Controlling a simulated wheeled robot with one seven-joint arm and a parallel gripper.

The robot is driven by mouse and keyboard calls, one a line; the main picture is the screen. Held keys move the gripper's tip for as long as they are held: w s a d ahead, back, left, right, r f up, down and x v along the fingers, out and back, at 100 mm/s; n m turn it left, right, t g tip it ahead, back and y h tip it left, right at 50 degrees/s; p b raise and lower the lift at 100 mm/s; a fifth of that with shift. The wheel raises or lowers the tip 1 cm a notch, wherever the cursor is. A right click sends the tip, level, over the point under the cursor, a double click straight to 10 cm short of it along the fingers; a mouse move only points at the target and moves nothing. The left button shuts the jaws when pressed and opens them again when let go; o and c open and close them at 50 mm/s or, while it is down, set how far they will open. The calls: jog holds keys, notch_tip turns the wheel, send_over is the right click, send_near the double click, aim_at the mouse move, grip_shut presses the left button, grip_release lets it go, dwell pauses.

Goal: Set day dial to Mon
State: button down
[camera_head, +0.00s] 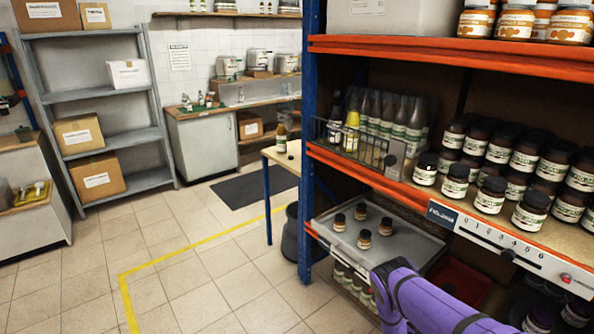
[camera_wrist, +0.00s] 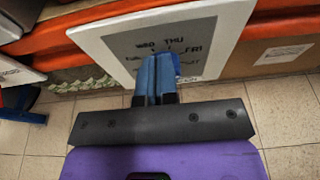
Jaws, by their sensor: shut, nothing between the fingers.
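The day dial's pale plate (camera_wrist: 222,28) fills the upper middle of the wrist view, tilted. WED, THU and FRI can be read on its grey face; the other marks are too small or covered, and I cannot make out Mon. My gripper (camera_wrist: 157,62) is shut, with its blue fingers in front of the dial face, covering its middle and lower part. A blue piece shows at the fingertips; I cannot tell whether it is the dial's knob or part of a finger. Contact and the dial's setting cannot be told. The head view shows my purple arm but no fingertips.
Orange shelf beams (camera_head: 440,200) cross the right side, carrying many dark jars (camera_head: 490,195). A numbered slider strip (camera_head: 500,240) runs along the front. A grey tray (camera_head: 400,245) with several small jars sits below. Tiled floor (camera_head: 170,260) is open at left.

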jog(key=shift+w+r, duration=0.2)
jog(key=shift+w, duration=0.3)
jog(key=shift+w+r, duration=0.15)
jog(key=shift+w, duration=0.35)
jog(key=shift+w+r, duration=0.1)
jog(key=shift+r, duration=0.2)
jog(key=s+a, duration=0.4)
jog(key=a, duration=0.1)
jog(key=shift+s+f, duration=0.15)
jog(key=shift+f, duration=0.1)
